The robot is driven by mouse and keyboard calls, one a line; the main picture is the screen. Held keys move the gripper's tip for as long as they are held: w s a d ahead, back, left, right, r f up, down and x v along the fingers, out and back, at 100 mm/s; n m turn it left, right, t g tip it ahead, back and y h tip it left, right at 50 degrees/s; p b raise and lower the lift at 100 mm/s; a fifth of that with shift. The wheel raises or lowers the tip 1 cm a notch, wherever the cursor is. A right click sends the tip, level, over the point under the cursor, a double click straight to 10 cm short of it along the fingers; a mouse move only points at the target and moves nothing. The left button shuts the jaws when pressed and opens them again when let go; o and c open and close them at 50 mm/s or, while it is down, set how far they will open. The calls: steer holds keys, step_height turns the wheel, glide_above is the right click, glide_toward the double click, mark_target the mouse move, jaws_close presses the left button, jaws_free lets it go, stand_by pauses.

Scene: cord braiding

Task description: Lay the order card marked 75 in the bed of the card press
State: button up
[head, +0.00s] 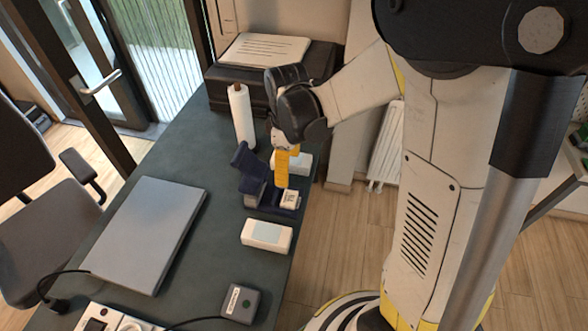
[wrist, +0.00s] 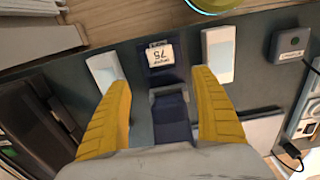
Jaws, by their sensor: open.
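The dark blue card press (head: 250,183) stands near the table's right edge with its lid tilted up; it also shows in the wrist view (wrist: 171,118). The white order card (wrist: 160,55), printed 75 upside down in that view, lies on the press bed, within its dark border. In the head view the card (head: 290,199) shows at the bed's right end. My gripper (wrist: 161,80) is open, its yellow fingers apart on either side of the press and nothing between them touching the card. In the head view the gripper (head: 284,168) is over the press and partly hides it.
White boxes stand on both sides of the press, one in front (head: 267,235) and one behind (head: 295,162). A closed grey laptop (head: 147,235) and a small grey box (head: 240,303) lie nearer.

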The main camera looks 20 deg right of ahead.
steer(key=s+r+m+t, duration=0.7)
steer(key=s+r+m, duration=0.3)
steer(key=s+r, duration=0.2)
step_height(320, 180, up, 2)
steer(key=shift+s+r, duration=0.15)
steer(key=shift+s, duration=0.15)
